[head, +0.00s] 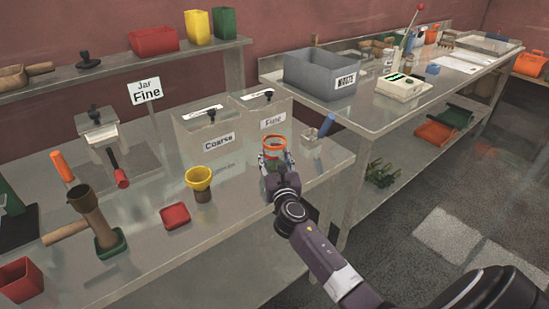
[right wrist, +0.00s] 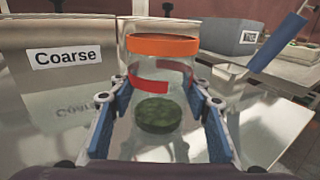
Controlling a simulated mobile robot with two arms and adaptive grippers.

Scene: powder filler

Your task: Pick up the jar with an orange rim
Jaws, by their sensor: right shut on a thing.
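The jar with an orange rim (head: 274,143) is at the front right of the near metal table in the head view. In the right wrist view the glass jar (right wrist: 160,75) is upright, with a red mark on its side and a dark green disc at its bottom. My right gripper (head: 275,160) is shut on the jar, with its blue-padded fingers (right wrist: 160,105) on both sides of the glass. I cannot tell whether the jar's base touches the table. My left gripper is not in view.
Bins labelled Coarse (head: 215,141) and Fine (head: 267,118) stand behind the jar. A grey WASTE bin (head: 322,75) is on the far bench. A scoop with blue handle (head: 326,126) is close right.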

